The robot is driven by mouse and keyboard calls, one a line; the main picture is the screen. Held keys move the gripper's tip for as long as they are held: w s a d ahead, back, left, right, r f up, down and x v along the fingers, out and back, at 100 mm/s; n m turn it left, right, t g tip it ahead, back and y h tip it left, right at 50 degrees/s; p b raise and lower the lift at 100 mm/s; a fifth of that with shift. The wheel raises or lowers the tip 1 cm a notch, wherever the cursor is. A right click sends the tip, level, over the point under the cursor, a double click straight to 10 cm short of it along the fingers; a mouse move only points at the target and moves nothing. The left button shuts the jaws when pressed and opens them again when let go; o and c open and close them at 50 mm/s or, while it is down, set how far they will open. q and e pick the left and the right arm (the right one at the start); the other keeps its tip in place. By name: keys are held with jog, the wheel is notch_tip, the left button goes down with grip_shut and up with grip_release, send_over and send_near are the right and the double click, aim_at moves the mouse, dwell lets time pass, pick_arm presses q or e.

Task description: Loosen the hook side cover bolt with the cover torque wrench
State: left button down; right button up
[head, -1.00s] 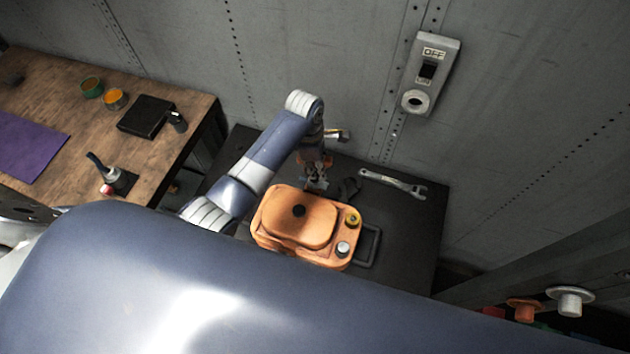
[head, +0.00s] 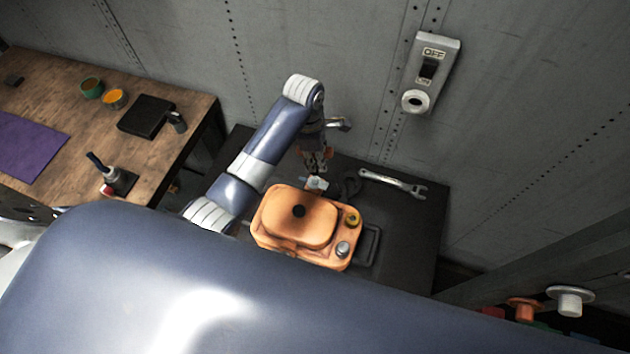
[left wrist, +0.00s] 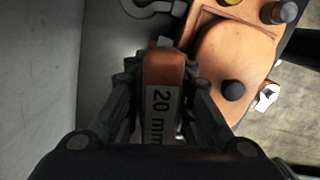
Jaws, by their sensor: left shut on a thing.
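My left gripper (head: 315,170) is shut on a reddish-brown tool handle with a white "20 mm" label (left wrist: 163,110), seen close up between the fingers in the left wrist view. Its far end is not clear. The gripper is just behind the orange housing (head: 284,232), which has a raised cover with a dark round knob (head: 298,211). The housing also shows at the upper right of the left wrist view (left wrist: 210,65). I cannot make out the hook side bolt, or whether the tool touches the housing. My right gripper is not in view.
A silver open-ended wrench (head: 393,183) lies on the black table (head: 412,222) beside a dark curved object (head: 350,186). The grey wall rises close behind, with a switch box (head: 431,75). A wooden table (head: 60,90) stands at left.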

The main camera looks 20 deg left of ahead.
pick_arm(q)
jog(key=m, duration=0.4)
jog(key=shift+s+m, duration=0.1)
jog(key=shift+m, duration=0.2)
jog(key=shift+m+g, duration=0.3)
jog(key=shift+m, duration=0.5)
jog(key=m, duration=0.2)
jog(key=shift+s+m, duration=0.1)
jog(key=shift+m, duration=0.3)
jog(key=m, duration=0.3)
jog(key=shift+s+a+g, duration=0.1)
jog(key=shift+g, duration=0.2)
jog(key=shift+y, duration=0.3)
